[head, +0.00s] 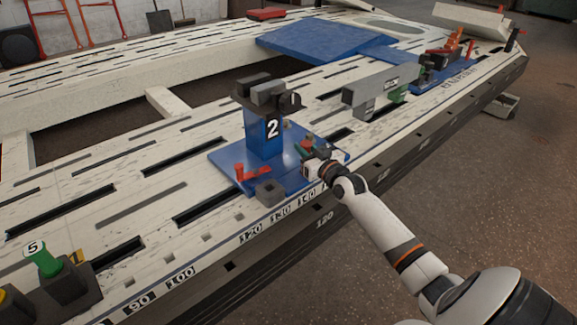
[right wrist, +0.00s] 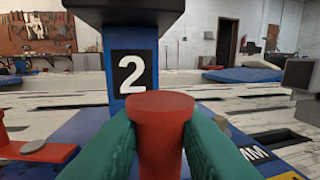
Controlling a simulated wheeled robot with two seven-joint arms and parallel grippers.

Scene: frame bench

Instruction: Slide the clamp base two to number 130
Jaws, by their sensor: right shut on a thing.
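Clamp base two is a blue plate (head: 228,160) with a blue post (head: 256,132) marked with a white 2 and a dark clamp head on top. It stands upright on the pale bench, its front edge beside the labels 120, 130 (head: 280,215) and one more that is hard to read. My right gripper (head: 308,160) is at the plate's right front part. In the right wrist view its green fingers are shut on a red knob (right wrist: 160,115) in front of the post. The exact reference mark on the base cannot be told. My left gripper is not in view.
A block with a green knob (head: 45,262) marked 5 stands at the front left, near labels 90 and 100. Another blue clamp base (head: 440,75) with a grey beam (head: 380,88) stands farther right. Long slots run across the bench (head: 120,160).

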